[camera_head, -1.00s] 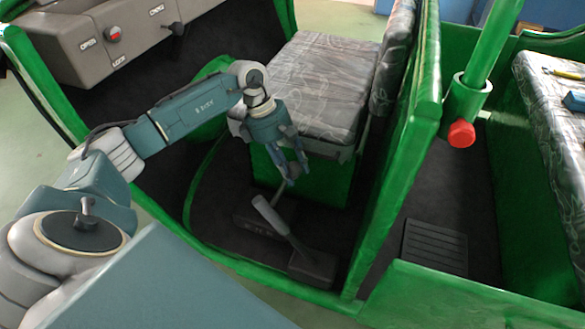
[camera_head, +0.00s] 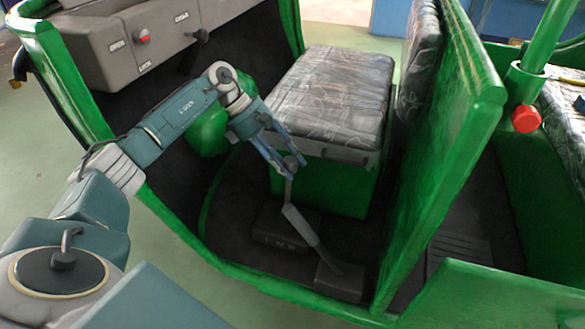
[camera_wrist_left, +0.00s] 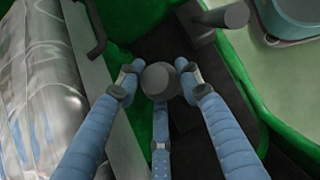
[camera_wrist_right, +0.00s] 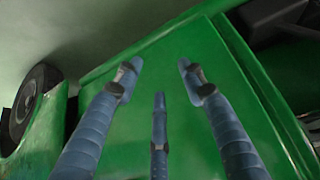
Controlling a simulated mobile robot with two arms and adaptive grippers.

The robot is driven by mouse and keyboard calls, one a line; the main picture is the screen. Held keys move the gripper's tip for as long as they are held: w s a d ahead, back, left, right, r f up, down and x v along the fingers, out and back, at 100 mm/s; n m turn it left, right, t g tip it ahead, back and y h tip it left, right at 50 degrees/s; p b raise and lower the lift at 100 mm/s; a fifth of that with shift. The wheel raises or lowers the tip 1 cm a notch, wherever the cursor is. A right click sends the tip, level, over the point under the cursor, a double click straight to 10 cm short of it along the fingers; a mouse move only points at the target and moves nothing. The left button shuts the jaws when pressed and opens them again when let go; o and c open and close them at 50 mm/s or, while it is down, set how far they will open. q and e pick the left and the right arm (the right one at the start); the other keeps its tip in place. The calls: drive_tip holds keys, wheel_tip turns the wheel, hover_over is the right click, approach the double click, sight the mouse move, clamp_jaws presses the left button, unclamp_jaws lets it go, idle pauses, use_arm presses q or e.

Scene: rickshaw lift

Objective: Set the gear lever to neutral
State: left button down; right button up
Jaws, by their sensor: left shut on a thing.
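The gear lever is a thin rod (camera_head: 289,190) that rises from a dark box (camera_head: 285,233) marked with letters on the rickshaw floor. Its round grey knob (camera_wrist_left: 160,80) sits between the blue fingers of my left gripper (camera_head: 285,165). That gripper is shut on the knob, in front of the driver's seat. The lever stands near upright in the head view; its exact slot cannot be told. My right gripper (camera_wrist_right: 160,68) shows only in its wrist view, fingers apart and empty, over a green panel.
A second lever with a grey handle (camera_head: 302,226) leans close beside the gear lever, rising from its own base (camera_head: 340,282). The patterned seat (camera_head: 330,98) is just behind my left gripper. A green partition (camera_head: 443,185) stands to the right, and the grey dashboard (camera_head: 130,45) to the left.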

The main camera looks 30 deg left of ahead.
use_arm(q)
drive_tip(key=shift+s+a+h+b, duration=0.3)
drive_tip(key=shift+a+b, duration=0.1)
drive_tip(key=shift+a, duration=0.25)
use_arm(e)
drive_tip(key=w+a+r+t, duration=0.1)
drive_tip(key=w+r+t, duration=0.1)
drive_tip(key=w, duration=0.3)
drive_tip(key=shift+a+r+t+y, duration=0.3)
drive_tip(key=shift+a+r+y, duration=0.1)
drive_tip(key=shift+r, duration=0.25)
use_arm(q)
drive_tip(key=c, duration=1.2)
unclamp_jaws()
drive_tip(key=shift+r, duration=0.1)
drive_tip(key=shift+a, duration=0.1)
drive_tip(key=v, duration=0.7)
drive_tip(key=shift+a+r, duration=0.15)
drive_tip(key=shift+r, duration=0.05)
drive_tip(key=shift+s+f, duration=0.1)
drive_tip(key=shift+s, duration=0.05)
use_arm(e)
drive_tip(key=shift+s, duration=0.1)
